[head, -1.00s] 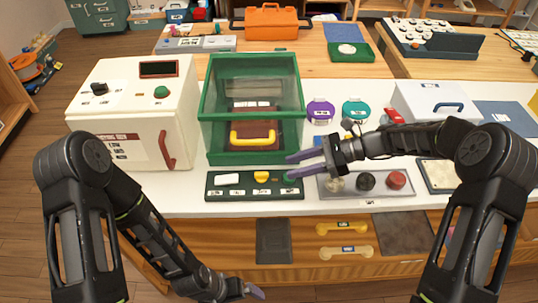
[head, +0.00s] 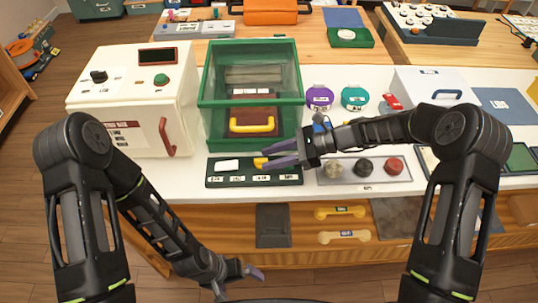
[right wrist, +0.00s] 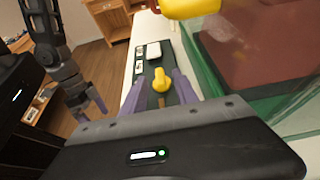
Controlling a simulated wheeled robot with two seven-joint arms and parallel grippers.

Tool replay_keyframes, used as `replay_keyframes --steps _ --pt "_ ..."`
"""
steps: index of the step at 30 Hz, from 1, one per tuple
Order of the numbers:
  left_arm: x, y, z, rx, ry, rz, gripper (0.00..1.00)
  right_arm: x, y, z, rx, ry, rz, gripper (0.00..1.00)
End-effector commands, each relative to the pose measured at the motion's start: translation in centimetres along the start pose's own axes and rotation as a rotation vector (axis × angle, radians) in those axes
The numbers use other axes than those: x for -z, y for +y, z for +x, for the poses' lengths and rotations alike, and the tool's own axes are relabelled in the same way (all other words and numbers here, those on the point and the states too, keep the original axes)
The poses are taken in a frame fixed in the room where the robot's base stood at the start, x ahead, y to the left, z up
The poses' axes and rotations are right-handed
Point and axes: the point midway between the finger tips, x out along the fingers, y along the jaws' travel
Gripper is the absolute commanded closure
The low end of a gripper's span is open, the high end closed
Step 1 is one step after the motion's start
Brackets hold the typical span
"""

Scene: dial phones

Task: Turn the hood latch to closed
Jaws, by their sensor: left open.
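A dark green panel (head: 225,180) lies on the white table in front of the green clear-walled hood (head: 208,118). It carries a white block (head: 227,165) and a yellow knob (head: 259,162). The knob, perhaps the hood latch, shows in the right wrist view (right wrist: 160,81) with its pointed end toward the far side of the panel. My right gripper (head: 268,156) is open, its purple fingers on either side of the yellow knob, with no clear contact. My left gripper (head: 254,272) is open and empty, low in front of the table. The panel labels are too small to read.
A white box (head: 125,110) with a red handle stands left of the hood. A yellow handle (head: 252,125) is at the hood's front, close to my right fingers. A grey tray (head: 345,179) with several round knobs lies right of the panel.

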Motion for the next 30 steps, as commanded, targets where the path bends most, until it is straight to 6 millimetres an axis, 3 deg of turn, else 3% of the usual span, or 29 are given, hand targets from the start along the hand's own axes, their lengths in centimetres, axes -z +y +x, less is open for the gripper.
replay_keyframes --steps 11,24,30 --pt "-0.04 0.04 -0.15 0.001 -0.001 -0.001 0.0 -0.01 -0.02 1.02 0.001 0.0 -0.001 0.65" --pt "-0.05 0.05 -0.16 0.001 -0.001 -0.001 0.0 -0.01 -0.03 0.97 0.001 0.0 -0.001 0.99" --pt "-0.05 0.05 -0.16 0.001 -0.001 -0.001 0.0 -0.02 -0.03 0.95 0.001 0.0 -0.001 1.0"
